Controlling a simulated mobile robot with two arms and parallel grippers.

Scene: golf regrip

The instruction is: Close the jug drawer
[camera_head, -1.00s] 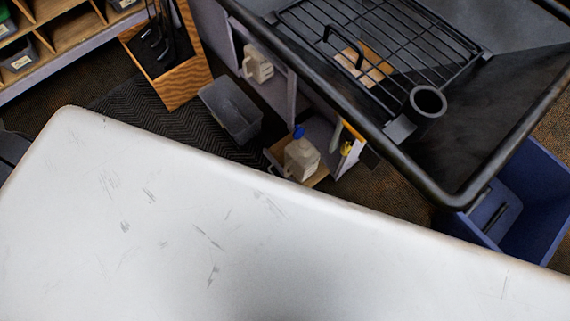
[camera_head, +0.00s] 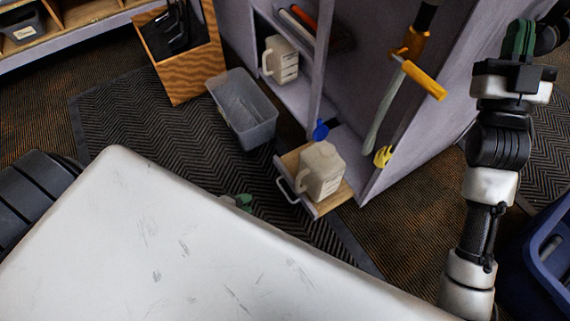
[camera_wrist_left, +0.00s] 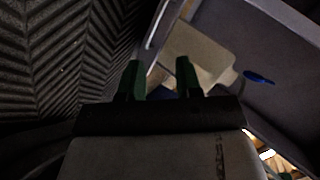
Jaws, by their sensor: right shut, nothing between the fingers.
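The jug drawer (camera_head: 335,203) is a shallow wooden drawer pulled out at the bottom of the grey cabinet, with a pale bar handle (camera_head: 286,190) on its front. A cream jug (camera_head: 321,168) stands in it. My left gripper (camera_head: 243,202) shows only as a bit of green past my white body edge, left of the drawer. In the left wrist view its green fingers (camera_wrist_left: 162,76) are apart and empty, with the handle (camera_wrist_left: 154,27) and the jug (camera_wrist_left: 196,55) just beyond them. My right gripper (camera_head: 519,40) is shut and empty at the upper right, away from the drawer.
A grey bin (camera_head: 242,108) stands on the dark mat left of the drawer. A wooden box (camera_head: 178,58) is behind it. Another jug (camera_head: 281,60) sits on a cabinet shelf. A blue bin (camera_head: 545,250) is at the right.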

